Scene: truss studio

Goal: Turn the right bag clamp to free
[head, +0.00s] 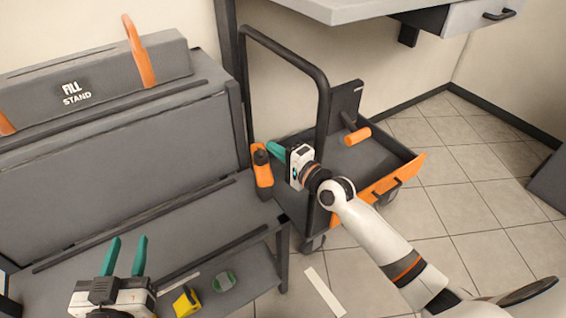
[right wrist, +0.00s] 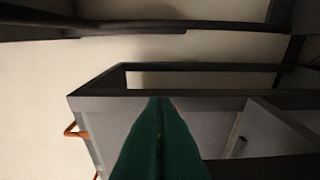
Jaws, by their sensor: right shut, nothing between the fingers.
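The grey fill stand (head: 100,75) is at the upper left in the head view. An orange lever (head: 138,52), which looks like the right bag clamp, stands upright at its right end, tilted slightly. Another orange piece (head: 5,126) shows at its left end, cut by the frame edge. My right gripper (head: 275,150) is shut and empty, well right of and below the upright lever, apart from it. Its teal fingers (right wrist: 160,140) meet in the right wrist view. My left gripper (head: 124,256) is open and empty, low at the left above the bench.
An orange and black tool (head: 263,172) is close to my right gripper at the bench end. A cart (head: 385,190) with an orange front stands behind my right arm. Tiled floor is clear at right.

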